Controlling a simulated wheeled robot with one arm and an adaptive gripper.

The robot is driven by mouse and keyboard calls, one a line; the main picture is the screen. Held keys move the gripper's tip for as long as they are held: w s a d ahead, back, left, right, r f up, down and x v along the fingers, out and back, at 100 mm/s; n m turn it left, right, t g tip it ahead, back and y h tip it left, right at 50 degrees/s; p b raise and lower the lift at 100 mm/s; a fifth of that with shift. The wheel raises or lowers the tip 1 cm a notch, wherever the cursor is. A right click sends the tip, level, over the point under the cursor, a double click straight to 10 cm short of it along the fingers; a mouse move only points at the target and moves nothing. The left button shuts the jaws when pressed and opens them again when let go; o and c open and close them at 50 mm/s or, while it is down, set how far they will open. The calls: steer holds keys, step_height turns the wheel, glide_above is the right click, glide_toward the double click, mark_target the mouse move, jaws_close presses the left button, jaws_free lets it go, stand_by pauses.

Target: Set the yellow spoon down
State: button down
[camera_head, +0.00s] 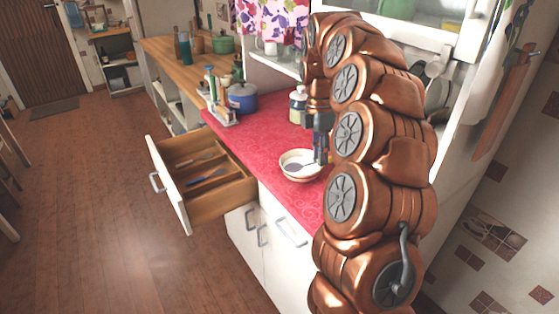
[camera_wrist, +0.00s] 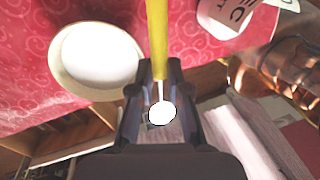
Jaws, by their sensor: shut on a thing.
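The yellow spoon shows in the wrist view as a long yellow handle (camera_wrist: 157,38) running up to the top edge of the picture. A thin metal neck and a pale, bright bowl end lie between the fingers. My gripper (camera_wrist: 160,75) is shut on the spoon, near the lower end of the handle. In the head view my gripper (camera_head: 322,150) is low over the red counter (camera_head: 262,150), just right of a small white bowl (camera_head: 300,177). The spoon cannot be made out there. I cannot tell whether it touches the counter.
The white bowl (camera_wrist: 95,58) is left of the spoon in the wrist view. A lettered white container (camera_wrist: 222,18) is at upper right. A bottle (camera_head: 298,106) and a blue pot (camera_head: 242,97) stand farther back. An open drawer (camera_head: 170,190) with utensils juts out below the counter.

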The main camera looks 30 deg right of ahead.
mark_target(330, 159)
steer(key=shift+s+d+f+n, duration=0.45)
steer(key=shift+f, duration=1.05)
steer(key=shift+s+d+f+n, duration=0.45)
steer(key=shift+f+n, duration=0.05)
steer(key=shift+f, duration=1)
steer(key=shift+s+d+f+n, duration=0.45)
steer(key=shift+f, duration=1.05)
steer(key=shift+f+h, duration=0.15)
steer(key=shift+h, duration=0.15)
steer(key=c, duration=1.1)
jaws_free()
steer(key=shift+c, duration=0.2)
steer(key=r, duration=0.3)
steer(key=w+r+b, duration=0.1)
steer(key=r, duration=0.3)
steer(key=w+r, duration=0.1)
steer(key=r, duration=0.3)
steer(key=shift+w+a+b, duration=0.1)
steer(key=shift+w+b, duration=0.05)
steer(key=shift+b, duration=0.2)
steer(key=shift+r, duration=0.55)
steer(key=shift+a, duration=0.1)
